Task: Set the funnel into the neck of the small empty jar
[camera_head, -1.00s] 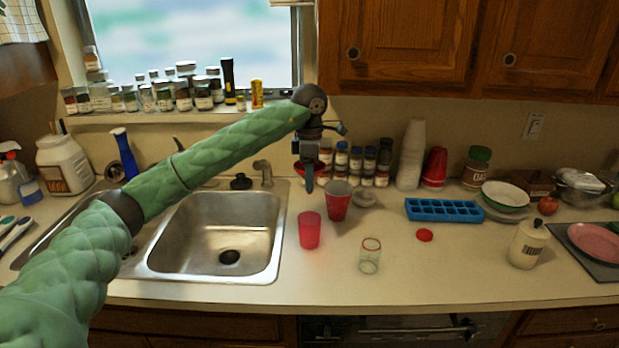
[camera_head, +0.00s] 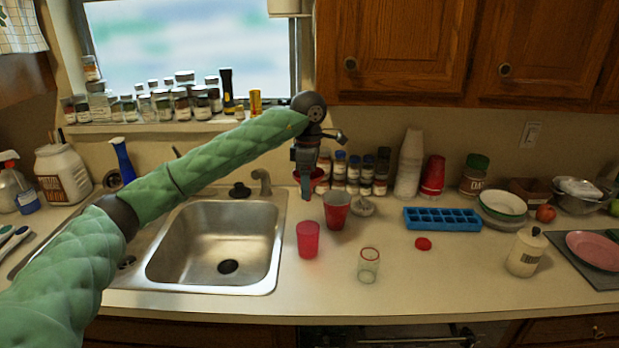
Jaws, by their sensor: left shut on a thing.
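A small clear glass jar (camera_head: 369,265), open and empty, stands upright on the counter right of the sink. My left gripper (camera_head: 306,190) points down above the back of the counter, behind and left of the jar. It is shut on a red thing (camera_head: 318,174), probably the funnel, mostly hidden behind the fingers; its rim shows on both sides. The gripper is well apart from the jar. My right gripper is not in view.
A translucent red cup (camera_head: 308,240) and an opaque red cup (camera_head: 336,210) stand between gripper and jar. A red lid (camera_head: 423,243) and a blue ice tray (camera_head: 442,218) lie to the right. The sink (camera_head: 215,245) is left. Counter around the jar is clear.

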